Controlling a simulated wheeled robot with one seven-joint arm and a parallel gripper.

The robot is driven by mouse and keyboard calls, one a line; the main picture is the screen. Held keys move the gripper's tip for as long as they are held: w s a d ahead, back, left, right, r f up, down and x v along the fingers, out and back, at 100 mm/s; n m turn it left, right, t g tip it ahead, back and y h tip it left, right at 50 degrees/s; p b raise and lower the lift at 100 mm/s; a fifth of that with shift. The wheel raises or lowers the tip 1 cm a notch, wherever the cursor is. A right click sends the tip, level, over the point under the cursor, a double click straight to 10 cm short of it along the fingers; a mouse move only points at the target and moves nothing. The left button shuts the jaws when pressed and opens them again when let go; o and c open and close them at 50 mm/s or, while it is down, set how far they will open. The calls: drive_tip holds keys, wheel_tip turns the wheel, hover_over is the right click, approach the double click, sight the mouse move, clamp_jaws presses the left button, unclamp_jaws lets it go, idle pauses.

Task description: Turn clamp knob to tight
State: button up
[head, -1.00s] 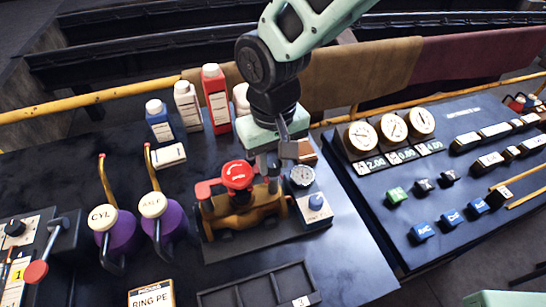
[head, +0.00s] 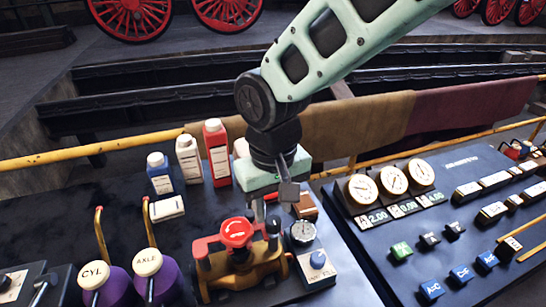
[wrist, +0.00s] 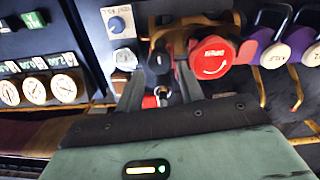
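A bronze valve fixture (head: 245,272) stands on the dark bench with a red round handwheel (head: 236,232) on top. A black knob (head: 273,224) stands upright just right of the handwheel; it seems to be the clamp knob, though no label is readable. My gripper (head: 262,208) points down above and behind the fixture. In the wrist view my gripper (wrist: 160,82) has its two fingers apart, with the black knob (wrist: 159,64) beyond and between the tips. The red handwheel (wrist: 210,57) is beside the right finger. Contact with the knob cannot be told.
A pressure gauge (head: 302,232) and a blue knob (head: 318,259) sit right of the fixture. Bottles (head: 217,152) stand behind it, and purple oil cans (head: 152,275) at left. A gauge panel (head: 440,215) lies at right. A yellow rail (head: 95,150) runs behind.

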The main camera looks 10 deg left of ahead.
sight(274, 220)
wheel_tip(274, 220, up, 14)
drive_tip(key=b, duration=0.2)
drive_tip(key=shift+r, duration=0.2)
drive_tip(key=shift+d, duration=0.1)
drive_tip(key=s+d+f, duration=0.6)
drive_tip(key=d, duration=0.3)
drive_tip(key=s+d+f+n, duration=0.1)
drive_tip(key=s+d+f, duration=0.5)
drive_tip(key=d, duration=0.3)
drive_tip(key=shift+s+d+f+y, duration=0.3)
drive_tip(key=shift+s+d, duration=0.1)
